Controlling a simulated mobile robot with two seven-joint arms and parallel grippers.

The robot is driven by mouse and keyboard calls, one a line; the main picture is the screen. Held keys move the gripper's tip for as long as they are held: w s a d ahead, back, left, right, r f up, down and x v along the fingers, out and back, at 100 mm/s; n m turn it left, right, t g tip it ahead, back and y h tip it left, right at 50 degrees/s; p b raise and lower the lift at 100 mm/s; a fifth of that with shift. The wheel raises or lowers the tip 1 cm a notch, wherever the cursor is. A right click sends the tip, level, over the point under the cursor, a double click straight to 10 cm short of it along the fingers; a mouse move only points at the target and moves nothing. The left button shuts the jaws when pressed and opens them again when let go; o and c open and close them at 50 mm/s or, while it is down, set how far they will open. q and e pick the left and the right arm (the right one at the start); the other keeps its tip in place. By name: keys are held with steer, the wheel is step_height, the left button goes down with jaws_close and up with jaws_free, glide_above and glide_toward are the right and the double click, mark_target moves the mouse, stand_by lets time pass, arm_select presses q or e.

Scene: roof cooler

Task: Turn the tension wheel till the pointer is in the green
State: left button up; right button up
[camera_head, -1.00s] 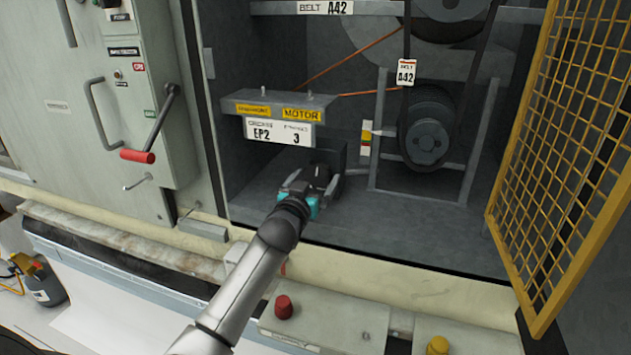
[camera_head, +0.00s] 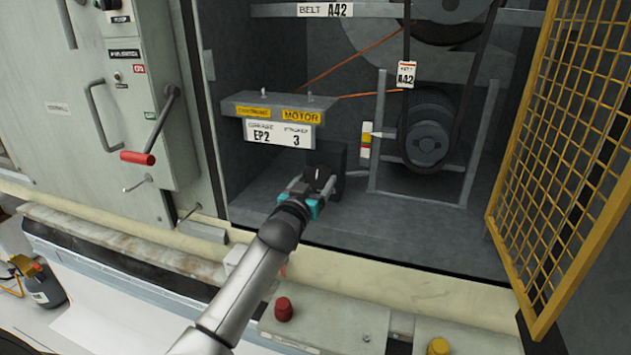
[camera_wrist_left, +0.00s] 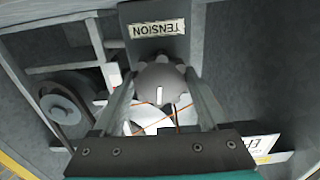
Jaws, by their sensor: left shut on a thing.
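The tension wheel (camera_wrist_left: 160,85) is a grey, lobed knob with a white mark, below the TENSION label (camera_wrist_left: 157,29) in the left wrist view. My left gripper (camera_head: 317,182) is shut on the wheel, one finger on each side; in the left wrist view the fingers (camera_wrist_left: 162,92) flank it. In the head view the gripper mostly hides the wheel. A small coloured scale strip (camera_head: 366,141) with yellow and red bands stands right of the motor shelf. Where the pointer stands on it is too small to tell. My right gripper is not in view.
The motor shelf (camera_head: 280,104) overhangs the gripper from behind. The belt pulley (camera_head: 427,143) and its frame stand to the right. A yellow mesh door (camera_head: 560,150) is open at the far right. A red-handled crank (camera_head: 137,158) is at the left.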

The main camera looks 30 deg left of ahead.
arm_select(q)
steer(key=shift+m, duration=0.4)
steer(key=m+p, duration=0.2)
steer(key=m, duration=0.1)
steer(key=shift+r+m, duration=0.1)
steer(key=shift+m, duration=0.2)
steer(key=m+p, duration=0.1)
steer(key=m, duration=0.1)
steer(key=shift+a+m, duration=0.1)
steer(key=shift+m, duration=0.3)
steer(key=m+p, duration=0.1)
steer(key=m, duration=0.2)
steer(key=shift+m, duration=0.3)
steer(key=m, duration=0.3)
steer(key=shift+m, duration=0.3)
steer(key=m, duration=0.3)
steer(key=shift+m, duration=0.3)
steer(key=m, duration=0.3)
steer(key=shift+a+r+m+p, duration=0.1)
steer(key=shift+m+p, duration=0.2)
steer(key=shift+p, duration=0.1)
steer(key=m, duration=0.4)
steer(key=shift+m, duration=0.3)
